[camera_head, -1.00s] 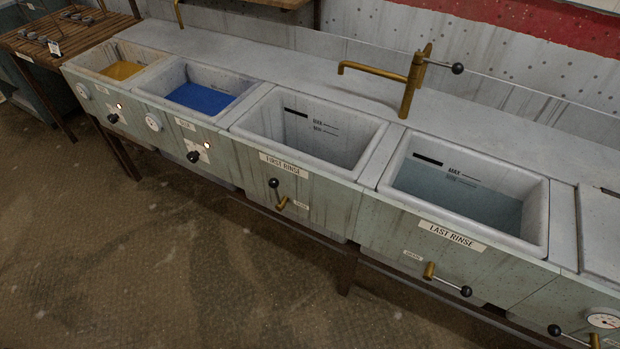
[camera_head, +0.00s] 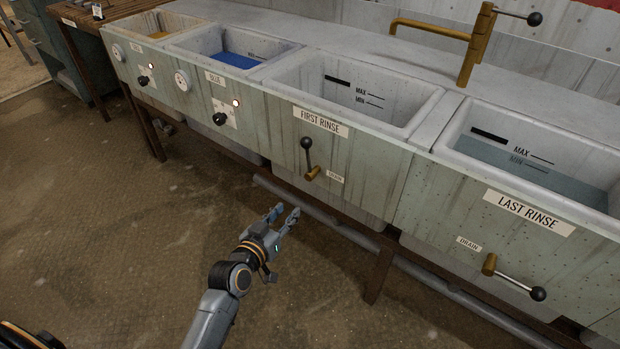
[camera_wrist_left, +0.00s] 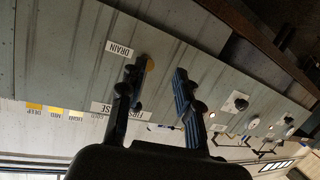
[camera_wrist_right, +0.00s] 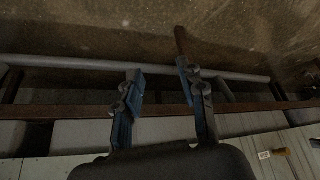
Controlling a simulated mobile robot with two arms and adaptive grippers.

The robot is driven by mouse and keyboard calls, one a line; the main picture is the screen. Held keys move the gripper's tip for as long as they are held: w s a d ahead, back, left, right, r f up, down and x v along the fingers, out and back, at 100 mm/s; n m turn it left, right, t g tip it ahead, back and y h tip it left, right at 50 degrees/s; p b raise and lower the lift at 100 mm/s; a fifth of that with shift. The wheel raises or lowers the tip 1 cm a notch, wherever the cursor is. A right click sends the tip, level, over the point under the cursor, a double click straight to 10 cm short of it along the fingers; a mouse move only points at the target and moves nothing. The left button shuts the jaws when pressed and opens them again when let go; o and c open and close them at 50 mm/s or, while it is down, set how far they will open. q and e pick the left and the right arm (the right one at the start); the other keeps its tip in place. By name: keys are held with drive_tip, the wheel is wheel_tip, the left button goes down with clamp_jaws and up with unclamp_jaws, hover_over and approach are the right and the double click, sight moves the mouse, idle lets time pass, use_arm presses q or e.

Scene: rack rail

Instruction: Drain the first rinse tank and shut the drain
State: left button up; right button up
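The first rinse tank (camera_head: 345,96) is in the middle of the head view. Its visible walls are bare down past the MAX and MIN marks, with no water seen; the bottom is hidden. Its drain valve (camera_head: 312,172) is on the front panel, with the black-knobbed lever pointing up. My left gripper (camera_head: 283,212) is open and empty, below and in front of the valve, apart from it. In the left wrist view the DRAIN label (camera_wrist_left: 119,47) and a bit of brass show beside a finger. My right gripper (camera_wrist_right: 160,80) is open and empty in the right wrist view, outside the head view.
The last rinse tank (camera_head: 455,130) to the right holds water, and its drain lever (camera_head: 515,281) points sideways. A brass tap (camera_head: 475,50) stands behind the tanks. Blue and yellow tanks are to the left. A pipe (camera_head: 330,220) and brown legs run below the tanks. The floor in front is clear.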

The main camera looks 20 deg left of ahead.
use_arm(q)
wheel_tip(320, 180, up, 8)
drive_tip(key=t+b, duration=0.2)
drive_tip(key=b, duration=0.1)
approach(307, 157)
drive_tip(key=shift+t+h, duration=0.3)
drive_tip(key=w, duration=0.4)
drive_tip(key=shift+w+d+f, duration=0.2)
drive_tip(key=shift+f, duration=0.05)
drive_tip(key=w, duration=0.1)
drive_tip(key=w+b, duration=0.1)
drive_tip(key=w, duration=0.3)
drive_tip(key=shift+d, duration=0.35)
drive_tip(key=shift+w+d+b, duration=0.1)
drive_tip(key=shift+w+b, duration=0.2)
drive_tip(key=shift+w, duration=0.2)
use_arm(e)
drive_tip(key=w+a+r+t+y, duration=0.2)
drive_tip(key=w+r+t, duration=0.5)
drive_tip(key=r, duration=0.6)
drive_tip(key=shift+w+a+t, duration=0.4)
drive_tip(key=shift+w+a, duration=0.15)
drive_tip(key=shift+a, duration=0.1)
use_arm(q)
clamp_jaws()
